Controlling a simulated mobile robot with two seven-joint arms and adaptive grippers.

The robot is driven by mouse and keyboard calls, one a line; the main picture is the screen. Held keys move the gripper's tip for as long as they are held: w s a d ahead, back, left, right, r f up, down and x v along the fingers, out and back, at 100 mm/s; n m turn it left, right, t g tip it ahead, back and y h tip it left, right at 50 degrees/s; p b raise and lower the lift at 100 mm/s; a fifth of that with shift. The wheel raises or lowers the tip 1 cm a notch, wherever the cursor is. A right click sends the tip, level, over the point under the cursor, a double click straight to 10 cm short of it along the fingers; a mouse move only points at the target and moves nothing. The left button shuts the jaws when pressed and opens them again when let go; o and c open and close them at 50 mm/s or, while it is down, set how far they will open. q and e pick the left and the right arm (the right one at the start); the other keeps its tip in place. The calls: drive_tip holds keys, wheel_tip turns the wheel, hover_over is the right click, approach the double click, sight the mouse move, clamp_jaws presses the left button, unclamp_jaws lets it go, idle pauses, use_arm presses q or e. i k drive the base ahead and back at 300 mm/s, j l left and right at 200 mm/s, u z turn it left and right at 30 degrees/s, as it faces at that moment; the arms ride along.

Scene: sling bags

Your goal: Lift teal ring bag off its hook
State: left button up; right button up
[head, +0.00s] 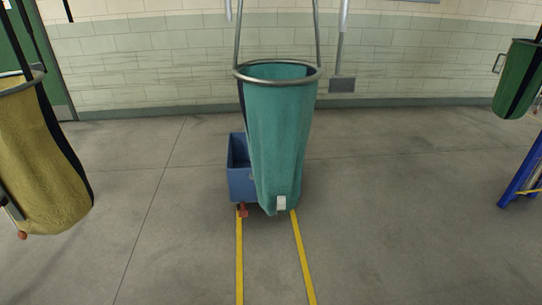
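The teal ring bag (278,135) hangs upright in the middle of the head view. Its round metal ring (277,72) holds the mouth open, and a dark strip runs down its left side. Two metal rods (318,35) rise from the ring and leave the top of the picture, so the hook is out of view. A small white tag or block (281,203) shows near the bag's bottom. Neither of my grippers shows in this view.
A blue open bin (241,185) stands behind the bag, partly hidden. Yellow floor lines (303,260) run toward me. A mustard bag (42,160) hangs at left and a green bag (517,80) at right, above a blue frame (520,175). The front floor is clear.

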sight(277, 97)
drive_tip(key=i+j, duration=0.55)
drive_tip(key=i, duration=0.15)
drive_tip(key=i+j, duration=1.15)
drive_tip(key=i, duration=0.2)
drive_tip(key=i+j+z, duration=0.25)
drive_tip(key=i+j, duration=0.15)
drive_tip(key=i+j+z, duration=0.25)
drive_tip(key=i+j, duration=0.1)
drive_tip(key=j, duration=0.1)
